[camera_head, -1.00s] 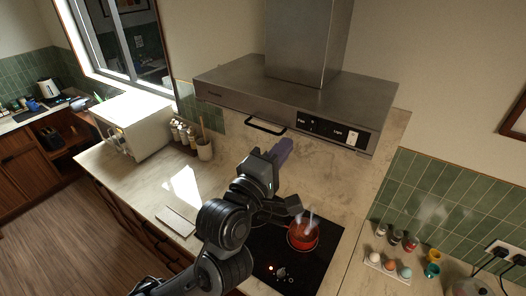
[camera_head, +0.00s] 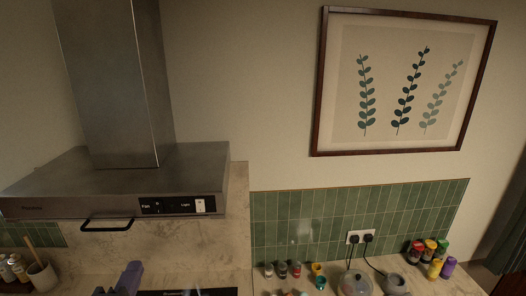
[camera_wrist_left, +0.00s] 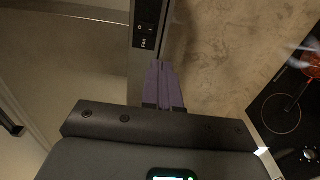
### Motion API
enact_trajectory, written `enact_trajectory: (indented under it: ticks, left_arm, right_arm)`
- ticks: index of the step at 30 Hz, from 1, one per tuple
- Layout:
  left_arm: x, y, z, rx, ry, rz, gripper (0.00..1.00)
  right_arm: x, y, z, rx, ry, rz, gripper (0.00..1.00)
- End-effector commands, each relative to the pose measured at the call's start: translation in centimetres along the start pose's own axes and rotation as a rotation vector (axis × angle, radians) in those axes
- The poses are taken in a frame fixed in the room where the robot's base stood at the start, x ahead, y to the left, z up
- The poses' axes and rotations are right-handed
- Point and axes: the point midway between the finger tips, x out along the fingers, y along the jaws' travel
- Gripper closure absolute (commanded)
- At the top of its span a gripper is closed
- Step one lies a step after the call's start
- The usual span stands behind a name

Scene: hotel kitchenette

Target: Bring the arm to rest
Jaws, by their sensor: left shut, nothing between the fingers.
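My left gripper (camera_head: 131,279) shows only as purple fingers at the bottom edge of the head view, below the range hood (camera_head: 120,180). In the left wrist view its two purple fingers (camera_wrist_left: 163,84) are shut together with nothing between them. They point toward the hood's front panel (camera_wrist_left: 148,28), which carries the Fan switch. I cannot tell from this view whether they touch the hood. The rest of the left arm is out of the head view. My right gripper is in neither view.
The red pot (camera_wrist_left: 306,62) and the black cooktop (camera_wrist_left: 273,118) show at the right of the wrist view. A framed print (camera_head: 405,85) hangs above.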

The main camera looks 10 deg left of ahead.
Motion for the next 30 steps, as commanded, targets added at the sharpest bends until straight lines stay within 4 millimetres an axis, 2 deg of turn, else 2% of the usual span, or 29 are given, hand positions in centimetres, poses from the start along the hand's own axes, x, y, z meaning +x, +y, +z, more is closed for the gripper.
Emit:
enact_trajectory:
  ticks: [1,5,6,8,9,12,15,18,20,24,30]
  left_arm:
    - [-0.4,-2.8,-0.2,-0.004,0.005,-0.06,1.0]
    - [-2.4,-10.3,-0.4,0.021,-0.003,-0.231,1.0]
    - [-3.3,-12.9,-0.2,0.051,-0.02,-0.297,1.0]
    - [-5.2,-16.9,0.1,0.128,-0.061,-0.406,1.0]
    - [-6.6,-19.5,0.3,0.197,-0.099,-0.48,1.0]
    - [-10.8,-25.2,0.9,0.409,-0.236,-0.654,1.0]
    - [-15.4,-29.7,1.5,0.657,-0.43,-0.797,1.0]
    - [-19.2,-32.5,1.9,0.921,-0.659,-0.874,1.0]
    - [-20.6,-33.2,2.0,1.061,-0.78,-0.881,1.0]
    - [-22.1,-33.7,2.3,1.339,-1.015,-0.843,1.0]
    - [-23.5,-34.2,2.3,1.538,-1.202,-0.791,1.0]
  right_arm:
    - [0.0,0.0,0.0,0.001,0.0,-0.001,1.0]
    - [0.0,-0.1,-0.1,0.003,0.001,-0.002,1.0]
    - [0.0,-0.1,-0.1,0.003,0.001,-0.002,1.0]
    - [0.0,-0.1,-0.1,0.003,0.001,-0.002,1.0]
    - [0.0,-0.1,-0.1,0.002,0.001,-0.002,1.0]
    - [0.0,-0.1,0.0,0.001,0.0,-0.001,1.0]
    - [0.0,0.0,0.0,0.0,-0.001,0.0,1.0]
    - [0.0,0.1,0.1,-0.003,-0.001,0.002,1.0]
    - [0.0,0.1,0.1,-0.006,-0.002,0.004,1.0]
    - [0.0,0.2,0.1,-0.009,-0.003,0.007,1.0]
    - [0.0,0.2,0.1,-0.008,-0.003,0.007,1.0]
